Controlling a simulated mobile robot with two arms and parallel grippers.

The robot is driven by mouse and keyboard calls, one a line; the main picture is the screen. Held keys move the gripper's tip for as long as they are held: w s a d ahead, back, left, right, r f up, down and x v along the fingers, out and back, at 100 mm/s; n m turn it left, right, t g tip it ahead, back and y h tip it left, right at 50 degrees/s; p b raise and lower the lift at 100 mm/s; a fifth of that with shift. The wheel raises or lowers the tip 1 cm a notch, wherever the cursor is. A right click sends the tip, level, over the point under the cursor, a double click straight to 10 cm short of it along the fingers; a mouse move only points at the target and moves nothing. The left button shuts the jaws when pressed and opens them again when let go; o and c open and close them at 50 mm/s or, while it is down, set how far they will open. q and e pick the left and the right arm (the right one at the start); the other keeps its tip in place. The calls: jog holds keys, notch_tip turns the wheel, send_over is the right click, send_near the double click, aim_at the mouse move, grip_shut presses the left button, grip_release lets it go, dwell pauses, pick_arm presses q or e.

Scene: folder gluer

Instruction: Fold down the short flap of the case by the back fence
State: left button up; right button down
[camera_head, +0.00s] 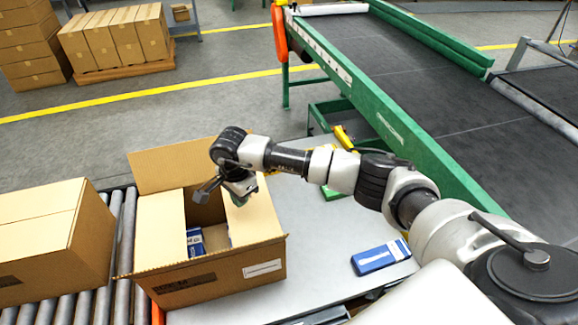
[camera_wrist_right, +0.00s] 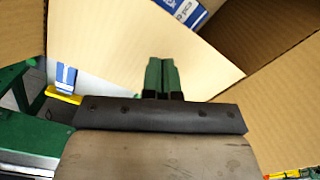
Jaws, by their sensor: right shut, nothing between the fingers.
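The open brown case (camera_head: 230,275) stands on the grey table, its top uncovered. Its far flap (camera_head: 165,168) stands up, leaning outward. A left panel (camera_head: 160,230) and a right panel (camera_head: 258,218) flank the opening. Blue-and-white cartons (camera_head: 195,240) lie inside. My right gripper (camera_head: 242,194) is over the opening by the right panel. In the right wrist view its shut, empty green fingertips (camera_wrist_right: 162,72) lie in front of a pale cardboard flap (camera_wrist_right: 130,45); I cannot tell whether they touch it. My left gripper is out of view.
A closed carton (camera_head: 50,245) sits on rollers (camera_head: 118,260) at the left. A blue-and-white pack (camera_head: 380,257) lies on the table (camera_head: 320,245) right of the case. A green-framed conveyor (camera_head: 400,135) runs behind. Stacked cartons (camera_head: 115,35) stand on the far floor.

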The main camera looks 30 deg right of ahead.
notch_tip(320, 180, up, 9)
jog(key=p, duration=0.4)
jog(key=shift+f, duration=0.15)
